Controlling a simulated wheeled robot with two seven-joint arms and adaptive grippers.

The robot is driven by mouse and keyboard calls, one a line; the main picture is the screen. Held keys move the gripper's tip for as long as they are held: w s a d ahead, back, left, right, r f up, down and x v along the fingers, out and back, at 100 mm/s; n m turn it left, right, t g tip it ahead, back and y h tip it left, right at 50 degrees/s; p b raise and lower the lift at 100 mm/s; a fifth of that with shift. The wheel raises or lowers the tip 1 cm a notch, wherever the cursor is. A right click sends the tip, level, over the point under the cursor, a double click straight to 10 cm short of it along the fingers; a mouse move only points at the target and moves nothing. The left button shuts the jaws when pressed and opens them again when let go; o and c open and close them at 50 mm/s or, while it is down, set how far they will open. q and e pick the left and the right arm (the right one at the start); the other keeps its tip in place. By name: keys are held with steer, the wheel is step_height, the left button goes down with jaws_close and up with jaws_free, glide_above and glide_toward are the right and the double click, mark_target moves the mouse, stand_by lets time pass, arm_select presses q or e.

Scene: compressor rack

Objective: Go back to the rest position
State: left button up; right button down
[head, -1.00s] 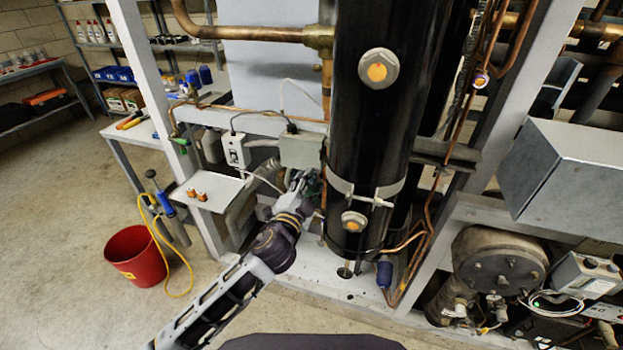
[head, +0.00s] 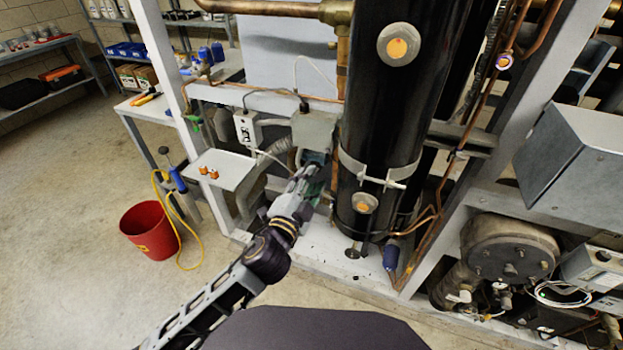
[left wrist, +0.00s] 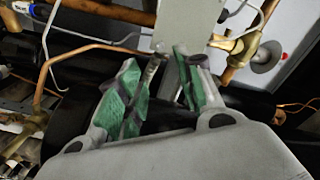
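My left gripper (head: 314,174) is in front of the rack in the head view, just below a grey junction box (head: 314,131) and left of the black vertical cylinder (head: 385,110). In the left wrist view its two green-padded fingers (left wrist: 158,88) stand apart, with no object clearly held between them. A grey box face (left wrist: 186,28) and copper pipes lie beyond the fingertips. Whether the fingertips touch anything cannot be told. My right gripper is in neither view.
A small white shelf (head: 222,170) with copper fittings stands left of my left arm. A red bucket (head: 148,231) with a yellow hose is on the floor farther left. Rack posts and copper pipes crowd the gripper. The floor at lower left is clear.

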arm_select(q)
steer(key=shift+f, duration=0.1)
stand_by(0.5)
